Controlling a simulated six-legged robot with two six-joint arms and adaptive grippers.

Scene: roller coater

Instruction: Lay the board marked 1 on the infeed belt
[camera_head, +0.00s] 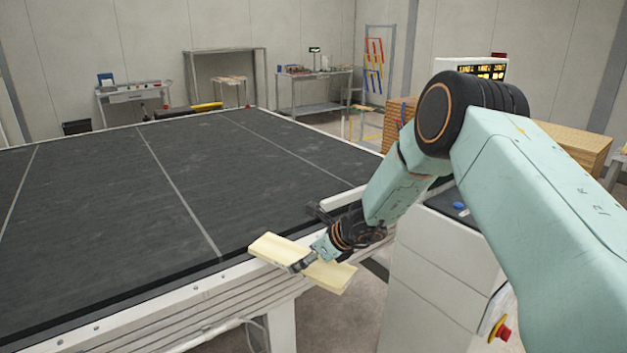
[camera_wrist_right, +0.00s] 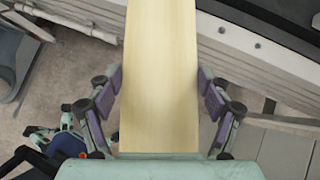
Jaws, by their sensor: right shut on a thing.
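A pale yellow wooden board (camera_head: 272,249) is held in my right gripper (camera_head: 303,264). In the right wrist view the board (camera_wrist_right: 160,60) runs up between the two finger pads of the right gripper (camera_wrist_right: 161,92). No mark shows on its visible face. The board hangs over the white side frame of the dark infeed belt (camera_head: 110,200), its far end near the belt's edge. I cannot tell if it touches the frame. My left gripper is not in view.
The belt surface is bare, with thin pale lines across it. A white cabinet (camera_head: 425,275) with a red stop button (camera_head: 504,333) stands at the right. Stacked wood (camera_head: 570,145) lies behind my right arm. Work tables (camera_head: 313,90) stand along the back wall.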

